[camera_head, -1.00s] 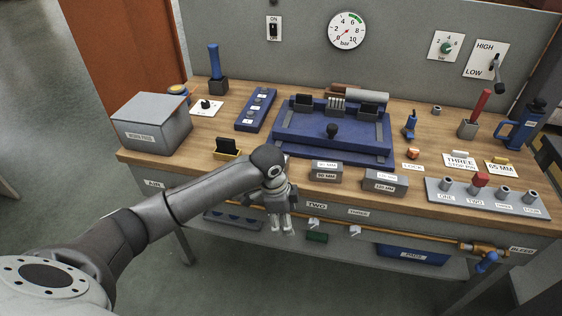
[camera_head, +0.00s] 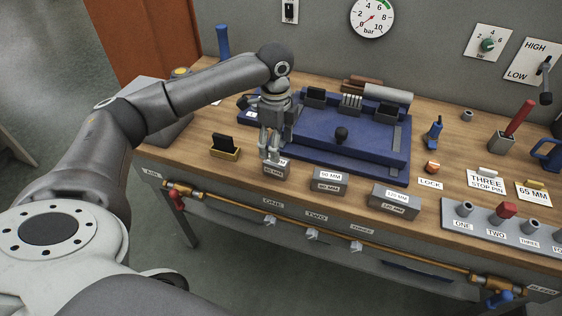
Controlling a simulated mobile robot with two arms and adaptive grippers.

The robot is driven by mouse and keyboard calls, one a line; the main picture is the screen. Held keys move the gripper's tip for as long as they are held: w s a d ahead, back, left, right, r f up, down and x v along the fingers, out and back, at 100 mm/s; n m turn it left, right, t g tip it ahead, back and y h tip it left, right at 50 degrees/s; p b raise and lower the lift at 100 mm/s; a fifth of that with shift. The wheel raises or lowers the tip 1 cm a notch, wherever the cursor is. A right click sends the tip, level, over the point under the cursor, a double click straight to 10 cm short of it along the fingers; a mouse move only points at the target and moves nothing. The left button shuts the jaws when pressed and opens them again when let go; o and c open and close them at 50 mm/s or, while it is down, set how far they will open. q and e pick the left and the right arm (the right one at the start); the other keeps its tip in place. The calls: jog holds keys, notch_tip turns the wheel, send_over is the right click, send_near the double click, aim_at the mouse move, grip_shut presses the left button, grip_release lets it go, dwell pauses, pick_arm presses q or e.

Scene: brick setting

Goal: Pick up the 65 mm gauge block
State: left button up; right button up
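My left gripper (camera_head: 269,155) reaches down from above onto the leftmost grey block (camera_head: 277,172) at the front of the bench. Its two fingertips look a little apart and sit at the block's top, partly covering its upper label. I cannot read that block's size or tell whether the fingers touch it. To its right stand a grey block marked 90 MM (camera_head: 330,182) and a larger one marked 120 MM (camera_head: 393,203). A 65 MM label (camera_head: 533,194) lies at the right of the bench. My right gripper is out of view.
A blue fixture (camera_head: 365,152) stands right behind the blocks. A black-and-yellow holder (camera_head: 225,148) is to the left of the gripper. A grey rack with numbered sockets (camera_head: 482,226) is at the right. A brass pipe (camera_head: 345,243) runs below the bench's front edge.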

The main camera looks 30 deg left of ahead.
aim_at(277, 167)
pick_arm(q)
jog(key=f, duration=0.2)
jog(key=shift+s+f, duration=0.35)
jog(key=f, duration=0.1)
jog(key=f+p, duration=0.1)
jog(key=f, duration=0.2)
jog(key=shift+w+f, duration=0.2)
jog(key=shift+w, duration=0.05)
jog(key=shift+f, duration=0.5)
jog(key=c, duration=1.2)
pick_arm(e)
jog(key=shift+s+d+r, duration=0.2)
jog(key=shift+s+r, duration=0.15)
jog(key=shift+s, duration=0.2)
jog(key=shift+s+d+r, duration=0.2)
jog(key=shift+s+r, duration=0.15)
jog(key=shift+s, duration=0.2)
